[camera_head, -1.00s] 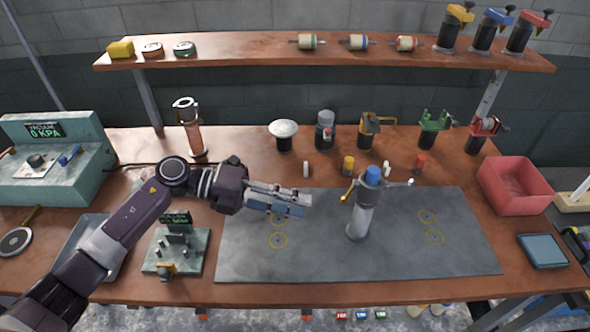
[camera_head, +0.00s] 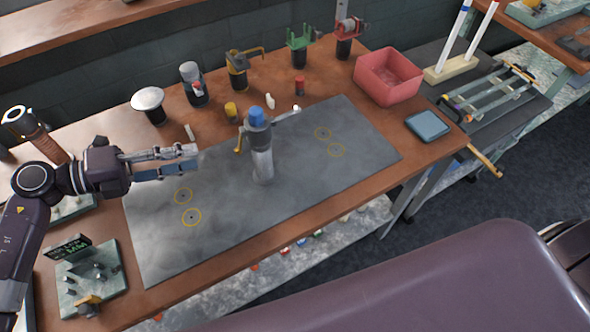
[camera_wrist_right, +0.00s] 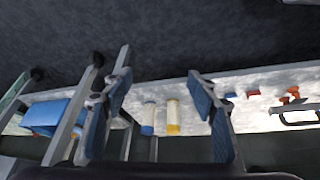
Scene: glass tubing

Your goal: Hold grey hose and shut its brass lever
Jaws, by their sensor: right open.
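A grey upright cylinder (camera_head: 263,165) with a blue top stands on the dark grey mat (camera_head: 225,205) in the head view. A small brass lever (camera_head: 238,142) sticks out at its upper left, and a pale arm sticks out at its upper right. I cannot make out a separate length of grey hose. My left gripper (camera_head: 195,160) is left of the cylinder, pointing at it and apart from it; its finger gap is unclear. My right gripper (camera_wrist_right: 160,95) is open and empty in the right wrist view, away from the cylinder.
A pink-red bin (camera_head: 388,78) and a blue-grey tray (camera_head: 428,125) are at the bench's right. Several small fittings stand behind the mat. A green device (camera_head: 92,280) sits front left. The mat right of the cylinder is clear.

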